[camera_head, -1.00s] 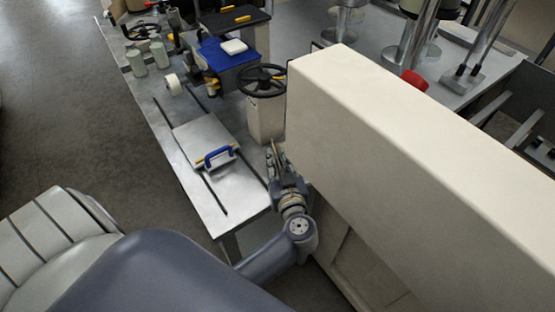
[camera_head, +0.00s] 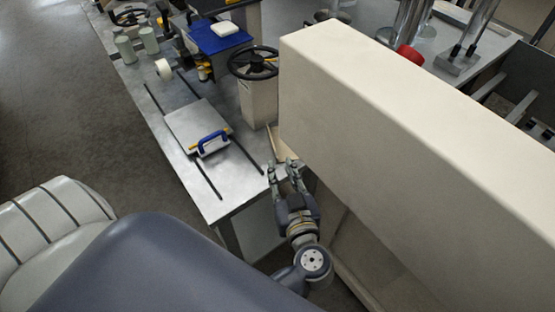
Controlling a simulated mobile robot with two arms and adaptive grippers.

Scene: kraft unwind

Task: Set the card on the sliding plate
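The sliding plate (camera_head: 197,125) is a light grey square plate with a blue handle, lying on the steel table. My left gripper (camera_head: 282,164) is at the table's front right corner, beside the cream box and to the right of and nearer than the plate. My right gripper is not in view.
A large cream box (camera_head: 410,130) stands close to the right of my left gripper and blocks that side. A black handwheel (camera_head: 253,63) on a cream post is behind the plate. The table (camera_head: 226,192) is clear in front of the plate. A white block sits on a blue surface behind.

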